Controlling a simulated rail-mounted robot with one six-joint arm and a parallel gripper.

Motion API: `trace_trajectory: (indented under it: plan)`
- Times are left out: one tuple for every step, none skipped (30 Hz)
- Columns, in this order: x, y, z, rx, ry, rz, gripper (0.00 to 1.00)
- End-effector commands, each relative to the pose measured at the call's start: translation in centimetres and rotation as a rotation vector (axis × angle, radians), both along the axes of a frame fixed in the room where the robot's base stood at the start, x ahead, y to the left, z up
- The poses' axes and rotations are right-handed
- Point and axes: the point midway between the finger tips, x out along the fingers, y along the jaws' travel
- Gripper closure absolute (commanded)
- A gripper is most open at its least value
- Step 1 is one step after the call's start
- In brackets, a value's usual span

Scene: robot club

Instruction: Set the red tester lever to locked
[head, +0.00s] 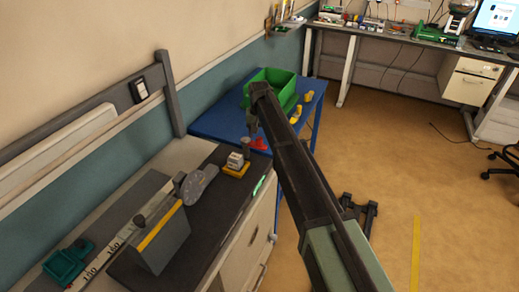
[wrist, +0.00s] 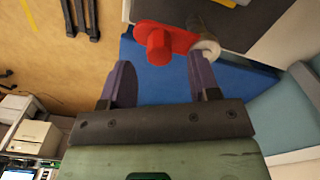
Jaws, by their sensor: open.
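The red tester lever (wrist: 182,40) shows at the top middle of the wrist view, with a round red knob facing the camera and its other end at a pale round post (wrist: 208,47). My gripper (wrist: 158,66) is open, its two purple-grey fingers apart. The knob appears between and just beyond the fingertips; I see no grip on it. In the head view the lever (head: 260,144) is a small red patch beside the dark worktop's far end, just below my gripper (head: 253,128). Its locked or unlocked marking is not readable.
A blue table (head: 213,122) holds a green bin (head: 270,84) and yellow pieces (head: 296,114). On the dark worktop stand a white block on a yellow base (head: 235,164) and a grey dial device (head: 163,240). Open floor (head: 400,170) lies to the right.

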Motion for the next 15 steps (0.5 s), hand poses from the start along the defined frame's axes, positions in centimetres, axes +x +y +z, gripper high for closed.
trace_trajectory:
  plan:
    - [0.0,0.0,-2.4,0.0,0.0,0.0,0.44]
    - [0.0,0.0,-3.0,0.0,0.0,0.0,0.44]
    - [0.0,0.0,-3.5,0.0,0.0,0.0,0.44]
    - [0.0,0.0,-3.8,0.0,0.0,0.0,0.44]
    - [0.0,0.0,-4.0,0.0,0.0,0.0,0.44]
    - [0.0,0.0,-4.2,0.0,0.0,0.0,0.44]
    - [0.0,0.0,-4.2,0.0,0.0,0.0,0.44]
    - [0.0,0.0,-4.2,0.0,0.0,0.0,0.44]
    - [0.0,0.0,-4.1,0.0,0.0,0.0,0.44]
    - [0.0,0.0,-4.0,0.0,0.0,0.0,0.44]
    - [0.0,0.0,-3.9,0.0,0.0,0.0,0.44]
    - [0.0,0.0,-3.9,0.0,0.0,0.0,0.44]
    - [0.0,0.0,-3.9,0.0,0.0,0.0,0.44]
    - [0.0,0.0,-3.9,0.0,0.0,0.0,0.44]
    - [0.0,0.0,-3.9,0.0,0.0,0.0,0.5]
